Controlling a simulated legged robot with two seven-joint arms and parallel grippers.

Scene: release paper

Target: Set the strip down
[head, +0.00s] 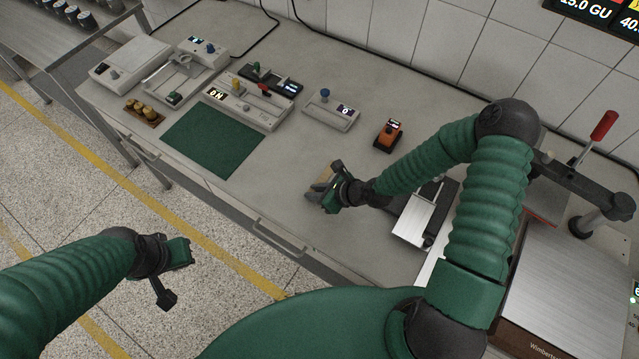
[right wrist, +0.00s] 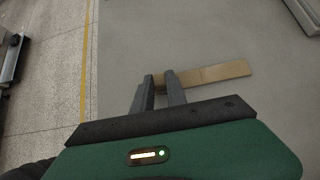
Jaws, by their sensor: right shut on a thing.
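The tan strip (right wrist: 222,71) extends to the right from my right gripper in the right wrist view, over the grey bench top. My right gripper (right wrist: 160,77) is shut on it near its left end. In the head view the right gripper (head: 326,188) is low over the front part of the bench, and a small tan part of the strip (head: 318,187) shows beside the fingers. I cannot tell whether the strip touches the bench. My left gripper (head: 172,274) is open and empty, over the floor in front of the bench.
A green mat (head: 213,140) lies on the bench at left, with several small devices behind it. An orange device (head: 389,134) stands behind the right gripper. A metal-topped device (head: 413,218) is just right of it. Bare bench (head: 275,190) lies between mat and gripper.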

